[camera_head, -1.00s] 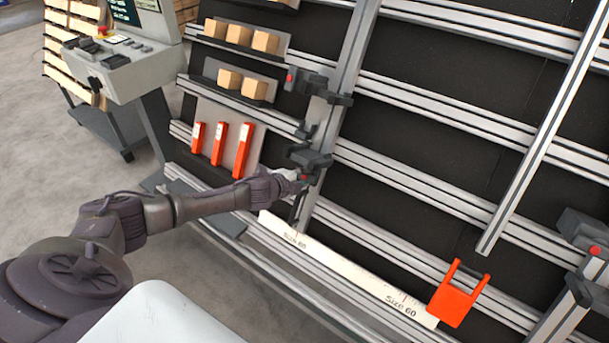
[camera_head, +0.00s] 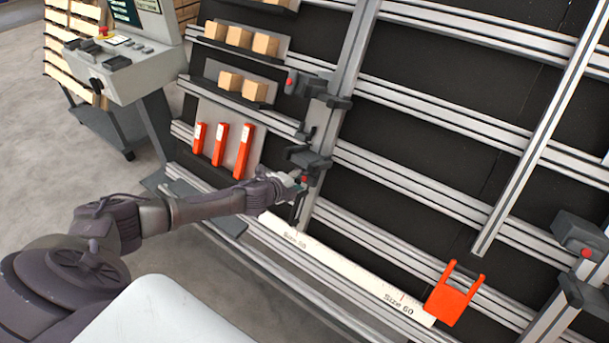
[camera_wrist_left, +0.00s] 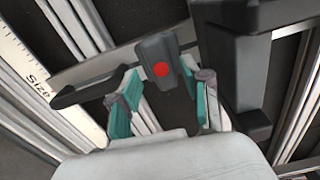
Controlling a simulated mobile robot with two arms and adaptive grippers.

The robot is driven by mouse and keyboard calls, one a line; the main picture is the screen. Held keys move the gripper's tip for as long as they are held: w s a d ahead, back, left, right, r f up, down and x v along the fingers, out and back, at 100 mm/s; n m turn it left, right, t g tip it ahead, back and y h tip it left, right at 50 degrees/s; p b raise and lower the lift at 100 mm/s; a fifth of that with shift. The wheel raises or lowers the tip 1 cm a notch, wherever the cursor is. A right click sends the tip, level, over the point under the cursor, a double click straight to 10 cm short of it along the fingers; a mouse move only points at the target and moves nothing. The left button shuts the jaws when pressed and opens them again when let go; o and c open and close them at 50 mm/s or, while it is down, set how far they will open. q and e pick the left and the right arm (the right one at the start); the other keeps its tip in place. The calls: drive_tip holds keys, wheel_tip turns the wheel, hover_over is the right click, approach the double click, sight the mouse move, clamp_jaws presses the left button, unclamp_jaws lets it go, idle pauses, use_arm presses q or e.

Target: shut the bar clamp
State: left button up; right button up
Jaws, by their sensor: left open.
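The bar clamp (camera_head: 310,158) is a dark block with a red-dotted end, mounted low on the upright grey rail. In the left wrist view its dark grey end with the red dot (camera_wrist_left: 158,58) stands just ahead of the fingertips, between their lines. A black lever-like part (camera_wrist_left: 80,95) lies to the left of it, partly behind the left finger. My left gripper (camera_head: 296,181) is at the clamp. In the left wrist view its teal-padded fingers (camera_wrist_left: 165,92) are apart with nothing held between them. Whether a finger touches the clamp cannot be told. My right gripper is not in view.
A white size scale (camera_head: 345,268) runs below the clamp to an orange bracket (camera_head: 452,298). Orange pieces (camera_head: 220,145) and wooden blocks (camera_head: 240,38) sit on the rack at left. Another clamp (camera_head: 580,235) is at right. A control console (camera_head: 125,65) stands at left.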

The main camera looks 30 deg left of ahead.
use_arm(q)
drive_tip(key=p+v, duration=0.3)
drive_tip(key=v, duration=0.4)
